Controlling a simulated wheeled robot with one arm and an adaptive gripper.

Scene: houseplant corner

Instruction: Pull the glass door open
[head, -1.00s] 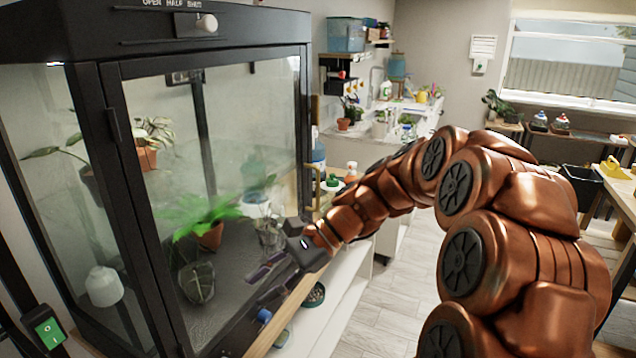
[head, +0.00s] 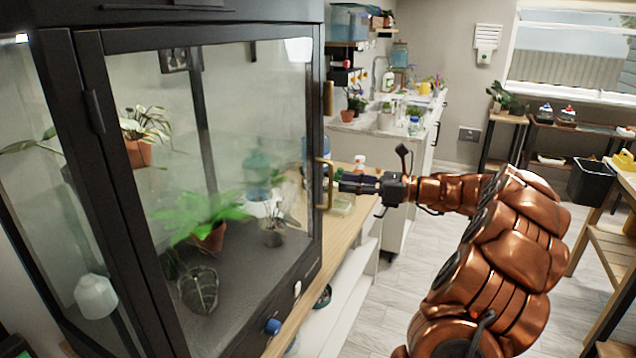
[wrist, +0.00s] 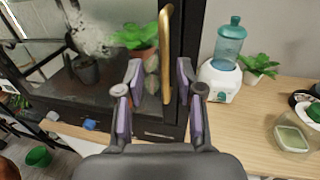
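The glass door (head: 235,150) is a tall clear pane in a black frame on the front of the cabinet, and it looks closed. Its brass handle (head: 324,185) is an upright bar on the right frame, and it also shows in the wrist view (wrist: 167,48). My gripper (head: 343,183) is at the handle's right in the head view. In the wrist view my gripper (wrist: 160,82) is open, with a purple-padded finger on each side of the handle's lower part. The pads look apart from the bar; how deep it sits between them is unclear.
A black hinge (head: 94,111) is on the door's left side. Potted plants (head: 208,232) stand behind the glass. A blue knob (head: 272,326) is on the cabinet's lower front. A water dispenser (wrist: 221,78) stands on the wooden bench right of the cabinet. Open floor (head: 395,285) lies in front.

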